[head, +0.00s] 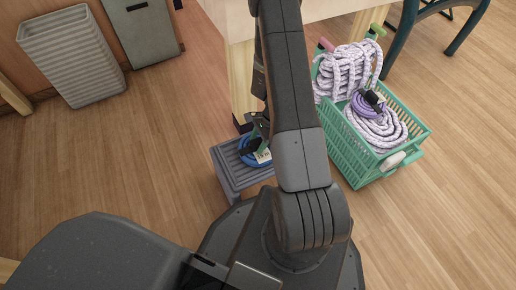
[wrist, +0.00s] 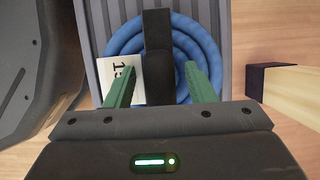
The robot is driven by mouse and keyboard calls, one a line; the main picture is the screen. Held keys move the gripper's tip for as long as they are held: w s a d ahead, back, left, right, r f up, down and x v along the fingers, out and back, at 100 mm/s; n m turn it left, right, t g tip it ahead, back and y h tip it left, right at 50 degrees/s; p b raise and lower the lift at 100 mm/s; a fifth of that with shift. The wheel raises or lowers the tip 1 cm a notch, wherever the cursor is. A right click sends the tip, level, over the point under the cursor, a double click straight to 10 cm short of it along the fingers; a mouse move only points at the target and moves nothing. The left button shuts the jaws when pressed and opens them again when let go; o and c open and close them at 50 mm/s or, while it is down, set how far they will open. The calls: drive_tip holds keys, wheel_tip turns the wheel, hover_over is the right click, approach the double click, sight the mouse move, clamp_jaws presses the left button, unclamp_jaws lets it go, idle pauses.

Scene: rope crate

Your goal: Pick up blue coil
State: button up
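The blue coil (wrist: 206,48) lies on a grey ribbed stool (wrist: 98,15), with a black strap (wrist: 157,60) across it and a white printed tag (wrist: 132,68) at its left. In the head view the blue coil (head: 248,156) is partly hidden by my arm. My gripper (wrist: 160,75) is over the coil with its two green fingers apart, one on each side of the strap. I cannot tell whether the fingers touch the strap or tag. In the head view my gripper (head: 260,138) is mostly hidden behind the arm.
A green crate (head: 352,165) with white-purple ropes (head: 378,128) stands right of the stool. A table leg (head: 243,85) rises just behind the stool; it also shows in the wrist view (wrist: 290,92). Grey bins (head: 72,58) stand at the upper left. Floor at right is clear.

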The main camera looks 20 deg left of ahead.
clamp_jaws()
drive_tip(key=shift+r, duration=0.15)
